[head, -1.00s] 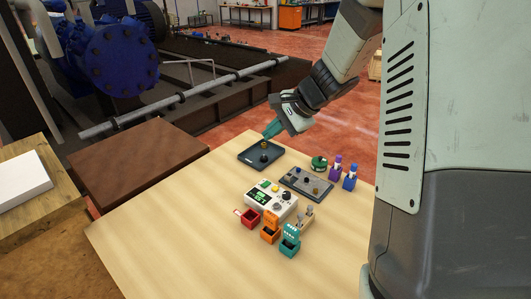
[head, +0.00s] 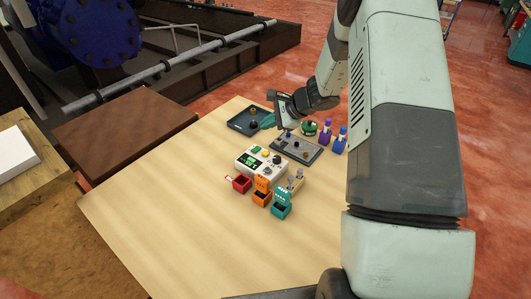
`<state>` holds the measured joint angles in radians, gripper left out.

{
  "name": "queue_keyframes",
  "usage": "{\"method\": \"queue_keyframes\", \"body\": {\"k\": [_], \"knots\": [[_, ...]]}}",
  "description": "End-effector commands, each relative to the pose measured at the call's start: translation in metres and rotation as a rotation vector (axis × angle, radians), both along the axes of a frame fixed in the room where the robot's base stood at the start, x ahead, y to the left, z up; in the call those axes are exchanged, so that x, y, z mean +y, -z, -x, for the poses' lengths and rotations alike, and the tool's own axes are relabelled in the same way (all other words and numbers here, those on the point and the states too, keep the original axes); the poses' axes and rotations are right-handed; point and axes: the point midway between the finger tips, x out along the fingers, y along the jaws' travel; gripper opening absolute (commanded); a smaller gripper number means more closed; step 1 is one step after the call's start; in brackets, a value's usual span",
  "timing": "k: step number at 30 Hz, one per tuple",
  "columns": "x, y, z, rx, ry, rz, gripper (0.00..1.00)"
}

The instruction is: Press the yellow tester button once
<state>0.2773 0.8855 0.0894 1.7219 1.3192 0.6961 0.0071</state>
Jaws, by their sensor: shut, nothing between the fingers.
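The tester is a white box (head: 257,169) with a green screen and a dark knob, near the middle of the pale wooden table. Its yellow button (head: 265,154) is on the top face, beside a green button (head: 255,150). The yellow button is small in the picture, and I cannot tell if it is pressed.
A dark tray (head: 237,124) and a grey board with knobs (head: 311,157) lie behind the tester. A green round part (head: 309,128) and purple (head: 326,138) and blue (head: 340,145) bottles stand right. Red (head: 241,184), orange (head: 261,198) and teal (head: 280,210) bins stand in front. The table's left part is clear.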

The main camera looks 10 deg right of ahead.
Motion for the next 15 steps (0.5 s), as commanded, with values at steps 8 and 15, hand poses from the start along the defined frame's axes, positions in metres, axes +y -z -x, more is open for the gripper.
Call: {"method": "queue_keyframes", "body": {"k": [8, 15], "knots": [[0.0, 0.033, 0.0, 0.003, 0.002, -0.001, 0.0], [0.0, 0.065, 0.0, 0.001, 0.0, 0.0, 0.0]]}}
